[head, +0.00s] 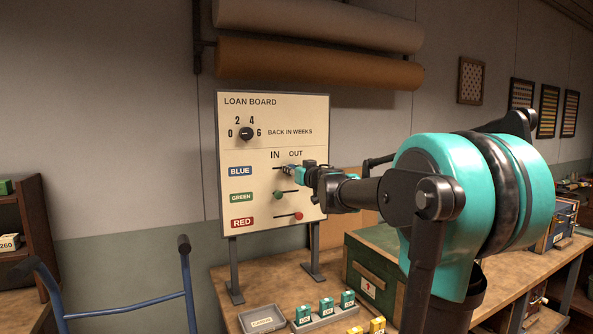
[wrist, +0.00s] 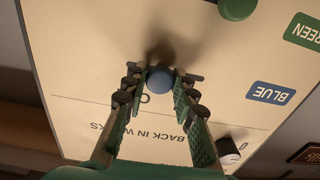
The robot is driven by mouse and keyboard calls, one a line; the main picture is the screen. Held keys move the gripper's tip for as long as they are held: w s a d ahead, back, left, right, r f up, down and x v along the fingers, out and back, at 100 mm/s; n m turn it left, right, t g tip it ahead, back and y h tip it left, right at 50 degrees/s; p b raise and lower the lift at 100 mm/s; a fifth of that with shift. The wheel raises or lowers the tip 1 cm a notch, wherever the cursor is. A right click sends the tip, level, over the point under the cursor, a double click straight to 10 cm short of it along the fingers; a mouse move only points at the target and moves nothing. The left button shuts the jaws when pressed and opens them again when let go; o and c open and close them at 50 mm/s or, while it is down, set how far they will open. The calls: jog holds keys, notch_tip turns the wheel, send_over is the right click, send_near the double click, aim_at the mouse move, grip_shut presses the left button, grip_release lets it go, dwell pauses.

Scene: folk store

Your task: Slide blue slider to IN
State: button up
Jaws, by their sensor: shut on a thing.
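The loan board (head: 235,110) stands upright on the workbench, with IN and OUT marked above three slider rows. My gripper (head: 287,170) is at the blue row and covers most of the blue slider there. In the wrist view, upside down, the round blue knob (wrist: 160,79) sits between my two fingertips (wrist: 158,86), which are shut on it. Part of the slot (wrist: 194,78) shows on the side of the BLUE label (wrist: 271,94), so the knob is off the IN end. In the head view the fingers lie between the IN and OUT words.
The green knob (head: 277,195) is near the IN side, just below my gripper. The red knob (head: 298,216) is at the OUT side. A dial (head: 246,134) is above. A green box (head: 370,265) and small packets (head: 326,305) stand on the workbench (head: 285,287).

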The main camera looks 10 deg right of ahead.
aim_at(276, 168)
jog(key=shift+s+a, duration=0.25)
jog(key=shift+a, duration=0.5)
jog(key=shift+s+a, duration=0.2)
jog(key=shift+a, duration=0.5)
jog(key=shift+s+a, duration=0.25)
jog(key=shift+a, duration=0.5)
jog(key=o, duration=1)
jog(key=shift+s, duration=0.1)
jog(key=shift+v, duration=4.45)
jog(key=shift+s, duration=0.1)
